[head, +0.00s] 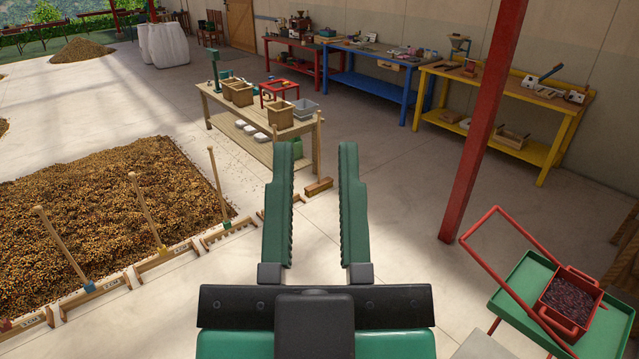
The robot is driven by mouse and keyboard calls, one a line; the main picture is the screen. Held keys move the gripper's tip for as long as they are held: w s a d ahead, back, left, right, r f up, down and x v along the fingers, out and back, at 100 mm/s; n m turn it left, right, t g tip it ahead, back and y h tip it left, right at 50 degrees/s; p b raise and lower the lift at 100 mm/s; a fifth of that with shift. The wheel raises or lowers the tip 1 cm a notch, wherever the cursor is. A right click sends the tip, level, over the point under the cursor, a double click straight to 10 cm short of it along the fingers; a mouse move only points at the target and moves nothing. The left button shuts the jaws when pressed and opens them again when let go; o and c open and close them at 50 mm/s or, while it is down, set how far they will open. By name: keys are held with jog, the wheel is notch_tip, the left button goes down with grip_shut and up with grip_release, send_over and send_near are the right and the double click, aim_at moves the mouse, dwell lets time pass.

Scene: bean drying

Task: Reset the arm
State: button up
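My gripper (315,195) is in the lower middle of the head view, pointing away into the room. Its two green ridged fingers are spread apart. The rest of my arm behind the gripper is out of view.
A bean bed (100,200) lies at left, with wooden rakes (150,215) along its edge. A wooden table (240,130) with boxes stands ahead. A red post (480,130) and a green cart (520,285) with a red crate (570,298) are at right.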

notch_tip(320, 180, up, 5)
jog(key=p, duration=0.4)
jog(key=shift+w+f+p, duration=0.1)
jog(key=shift+f+p, duration=0.05)
jog(key=shift+p, duration=0.25)
dwell(0.4)
